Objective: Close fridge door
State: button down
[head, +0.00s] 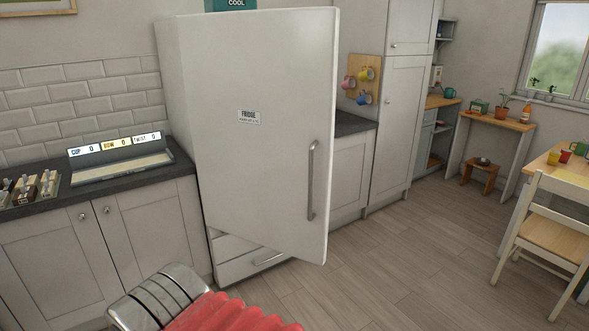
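The white fridge (176,75) stands left of centre in the head view, against the tiled wall. Its tall white door (265,170) has a label reading "FRIDGE" and is ajar. The door's handle side, on the right, stands out from the body toward me; its left side is at the fridge body. A vertical metal handle (311,180) is on the door near its right edge. The inside of the fridge is hidden behind the door.
A dark worktop (60,212) with grey cabinets runs left of the fridge and bears a display box (120,168). A chair (550,235) and a table (567,172) stand at the right. The wooden floor (420,265) before the door is clear.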

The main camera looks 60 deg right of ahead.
aim_at(260, 86)
jog(key=i, duration=0.9)
jog(key=z, duration=0.05)
